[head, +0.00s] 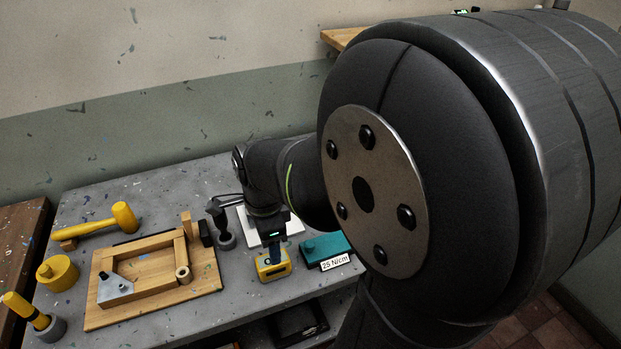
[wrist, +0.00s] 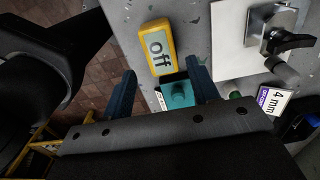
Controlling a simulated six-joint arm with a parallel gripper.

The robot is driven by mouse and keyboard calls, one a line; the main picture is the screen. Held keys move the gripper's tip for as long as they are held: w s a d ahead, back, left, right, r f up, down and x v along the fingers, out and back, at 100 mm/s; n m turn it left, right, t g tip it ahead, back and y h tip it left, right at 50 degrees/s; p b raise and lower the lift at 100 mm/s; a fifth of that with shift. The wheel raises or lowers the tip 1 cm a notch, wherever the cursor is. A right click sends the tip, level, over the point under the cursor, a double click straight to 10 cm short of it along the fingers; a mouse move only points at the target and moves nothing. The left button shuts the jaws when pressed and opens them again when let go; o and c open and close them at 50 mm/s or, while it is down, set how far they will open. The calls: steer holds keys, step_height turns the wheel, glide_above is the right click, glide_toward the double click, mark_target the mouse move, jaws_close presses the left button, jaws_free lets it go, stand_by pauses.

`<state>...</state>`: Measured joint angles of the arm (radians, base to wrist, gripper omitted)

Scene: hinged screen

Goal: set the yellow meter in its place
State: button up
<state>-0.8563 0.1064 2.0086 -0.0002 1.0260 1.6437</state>
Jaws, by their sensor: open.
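The yellow meter (head: 273,266) lies on the grey bench near its front edge, beside the teal block. In the wrist view the meter (wrist: 145,61) shows a pale display reading "off". My gripper (head: 277,246) is over the meter with its jaws down. In the wrist view my gripper's blue fingers (wrist: 162,68) are apart and nothing is held; the meter lies just beyond and between their tips. Contact cannot be told. No place marked for the meter can be made out.
The teal block (head: 322,248), tagged "25 N/cm", also shows between my fingers in the wrist view (wrist: 180,96). A wooden frame on a board (head: 200,285) is to the left. A white plate with a black-handled clamp (wrist: 233,66) is close by. A yellow mallet (head: 124,217) lies farther back.

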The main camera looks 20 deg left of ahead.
step_height(320, 180, down, 5)
steer(key=shift+f, duration=0.15)
steer(key=c, duration=0.8)
steer(key=shift+r, duration=2)
steer(key=shift+w+a+r, duration=0.15)
steer(key=shift+w+a, duration=0.05)
steer(key=shift+a, duration=0.05)
steer(key=w+a+r, duration=0.8)
steer(key=a+r, duration=0.4)
steer(key=r, duration=0.1)
steer(key=s+a+f, duration=0.1)
steer(key=s+a, duration=0.2)
steer(key=s+a+f, duration=0.1)
steer(key=s+a, duration=0.1)
steer(key=a, duration=0.2)
steer(key=s+a+f, duration=0.1)
steer(key=s+a, duration=0.2)
steer(key=shift+s+a+f, duration=0.15)
steer(key=shift+s+f, duration=0.15)
steer(key=s+a+f, duration=0.1)
steer(key=s+f, duration=0.1)
steer(key=s, duration=0.2)
steer(key=s+a+f, duration=0.2)
steer(key=s, duration=0.2)
steer(key=s+a+f, duration=0.1)
steer(key=s+f, duration=0.1)
steer(key=s, duration=0.2)
steer(key=shift+a+f, duration=0.35)
steer(key=shift+a, duration=0.05)
steer(key=shift+w, duration=0.1)
